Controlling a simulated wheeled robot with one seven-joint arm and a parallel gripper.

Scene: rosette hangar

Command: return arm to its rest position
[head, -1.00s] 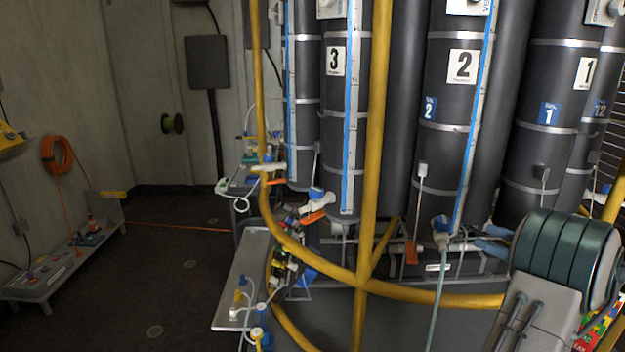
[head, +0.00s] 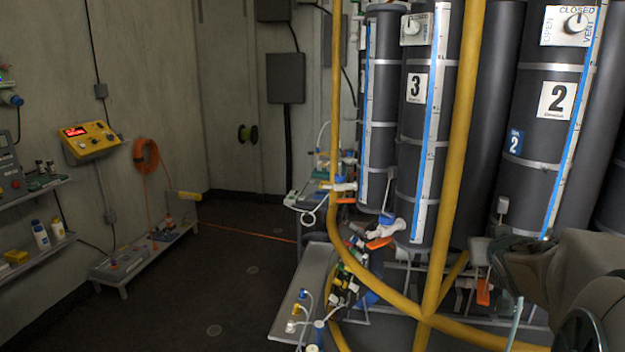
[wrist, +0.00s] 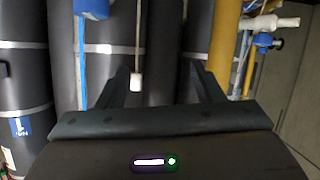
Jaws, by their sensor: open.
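In the wrist view my gripper (wrist: 165,88) shows as two dark fingers spread wide apart, with nothing between them but the background. It is open and empty. Behind it are dark cylinders (wrist: 60,40), a blue-and-white fitting (wrist: 92,9) and a hanging white-tipped rod (wrist: 136,80). In the head view part of my arm (head: 590,270) fills the lower right corner, in front of the cylinder marked 2 (head: 520,190). The gripper fingers cannot be made out there.
Yellow rails (head: 458,120) curve around the cylinders close to my arm. A grey bench (head: 300,290) with valves stands at centre. Shelves (head: 35,190), a yellow control box (head: 92,140) and a low bench (head: 140,258) line the left wall. The dark floor (head: 215,290) between is clear.

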